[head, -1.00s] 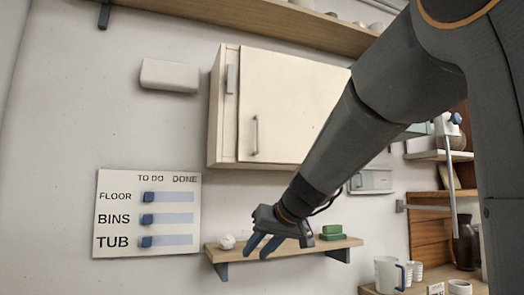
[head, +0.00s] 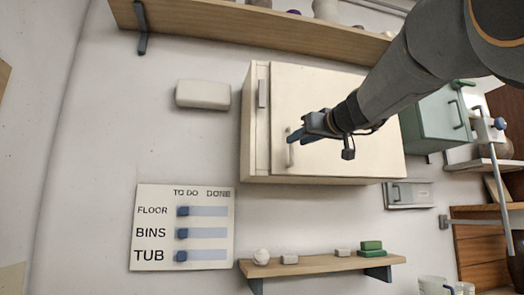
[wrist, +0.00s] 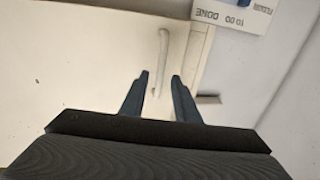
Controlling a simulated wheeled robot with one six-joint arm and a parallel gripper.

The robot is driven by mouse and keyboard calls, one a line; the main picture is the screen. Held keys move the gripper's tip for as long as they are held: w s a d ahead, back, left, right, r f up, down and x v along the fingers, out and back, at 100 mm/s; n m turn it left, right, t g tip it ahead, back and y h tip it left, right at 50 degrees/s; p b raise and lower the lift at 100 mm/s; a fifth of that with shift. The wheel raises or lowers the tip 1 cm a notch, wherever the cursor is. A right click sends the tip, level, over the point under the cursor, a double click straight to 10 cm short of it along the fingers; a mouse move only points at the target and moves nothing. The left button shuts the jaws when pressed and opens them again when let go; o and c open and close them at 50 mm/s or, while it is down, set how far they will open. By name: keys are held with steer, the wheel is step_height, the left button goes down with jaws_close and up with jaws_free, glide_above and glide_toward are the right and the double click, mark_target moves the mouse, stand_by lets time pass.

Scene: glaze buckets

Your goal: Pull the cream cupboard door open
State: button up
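The cream cupboard (head: 247,140) hangs on the wall, and its door (head: 340,100) looks shut in the head view. A slim vertical handle (head: 290,157) stands near the door's left edge. My gripper (head: 293,138) is in front of the door at the handle, partly covering the handle's upper part. In the wrist view, the two blue fingers (wrist: 160,80) are apart. The handle (wrist: 162,55) shows beyond and between their tips. Nothing is held between the fingers. I cannot tell how much gap remains between fingertips and handle.
A wooden shelf (head: 220,25) runs above the cupboard. A lower shelf (head: 315,265) holds small items. A task board (head: 160,255) hangs at lower left. A green cabinet (head: 432,115) is to the right. Wall left of the cupboard is mostly bare.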

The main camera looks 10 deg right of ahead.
steer(key=w, duration=0.3)
steer(key=shift+w+a+p, duration=0.1)
steer(key=shift+a+p, duration=0.2)
steer(key=shift+p, duration=0.1)
jaws_close()
